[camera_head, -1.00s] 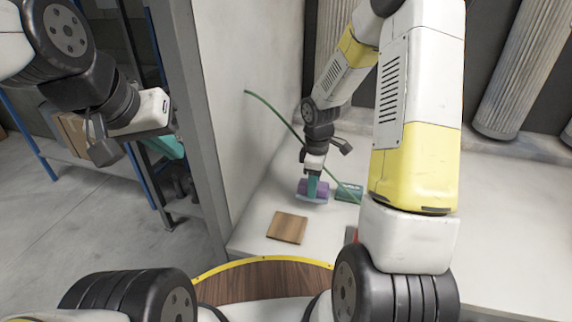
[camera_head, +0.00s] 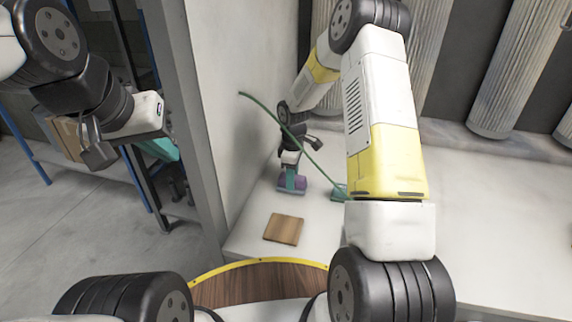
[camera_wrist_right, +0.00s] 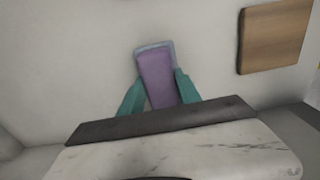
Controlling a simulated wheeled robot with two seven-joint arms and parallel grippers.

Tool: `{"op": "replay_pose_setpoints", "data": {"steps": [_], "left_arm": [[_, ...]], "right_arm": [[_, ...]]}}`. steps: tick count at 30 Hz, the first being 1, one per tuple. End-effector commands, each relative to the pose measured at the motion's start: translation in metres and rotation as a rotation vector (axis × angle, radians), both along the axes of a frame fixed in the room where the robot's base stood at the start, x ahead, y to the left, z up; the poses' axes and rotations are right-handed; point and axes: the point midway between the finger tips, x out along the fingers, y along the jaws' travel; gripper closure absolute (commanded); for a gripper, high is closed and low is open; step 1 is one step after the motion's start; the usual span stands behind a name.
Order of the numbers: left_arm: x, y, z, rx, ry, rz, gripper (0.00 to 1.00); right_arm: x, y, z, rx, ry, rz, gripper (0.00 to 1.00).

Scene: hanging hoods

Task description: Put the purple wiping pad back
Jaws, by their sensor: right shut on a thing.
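The purple wiping pad (camera_head: 293,182) is between the teal fingers of my right gripper (camera_head: 291,175), low over the white counter near the side wall. In the right wrist view the pad (camera_wrist_right: 157,77) has a purple top and a grey-blue edge, and the teal fingers (camera_wrist_right: 160,92) close on its two sides. Whether the pad touches the counter is hard to tell.
A wooden square (camera_head: 284,229) lies on the counter in front of the pad. A teal item (camera_head: 339,192) lies right of the pad, partly behind my right arm. A green hose (camera_head: 270,112) curves from the side wall.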

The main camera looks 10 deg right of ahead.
Motion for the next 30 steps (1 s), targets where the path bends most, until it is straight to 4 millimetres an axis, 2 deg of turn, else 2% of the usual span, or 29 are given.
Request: {"op": "replay_pose_setpoints", "data": {"steps": [6, 7, 10, 19, 22, 26, 30], "left_arm": [[0.0, 0.0, 0.0, 0.0, 0.0, 0.0, 1.0], [0.0, 0.0, 0.0, 0.0, 0.0, 0.0, 1.0], [0.0, 0.0, 0.0, 0.0, 0.0, 0.0, 1.0], [0.0, 0.0, 0.0, 0.0, 0.0, 0.0, 1.0], [0.0, 0.0, 0.0, 0.0, 0.0, 0.0, 1.0], [0.0, 0.0, 0.0, 0.0, 0.0, 0.0, 1.0], [0.0, 0.0, 0.0, 0.0, 0.0, 0.0, 1.0]], "right_arm": [[0.0, 0.0, -0.003, -0.001, 0.001, 0.0, 0.98], [0.0, 0.0, -0.003, 0.0, 0.001, 0.0, 0.56], [0.0, 0.0, -0.003, 0.0, 0.001, 0.0, 0.39], [0.0, 0.0, -0.002, 0.0, 0.001, 0.0, 0.39], [0.0, 0.0, 0.004, 0.0, -0.001, 0.0, 0.39], [0.001, 0.0, 0.024, 0.001, -0.004, -0.001, 0.39], [0.001, 0.0, 0.054, 0.0, -0.004, -0.001, 0.39]]}}
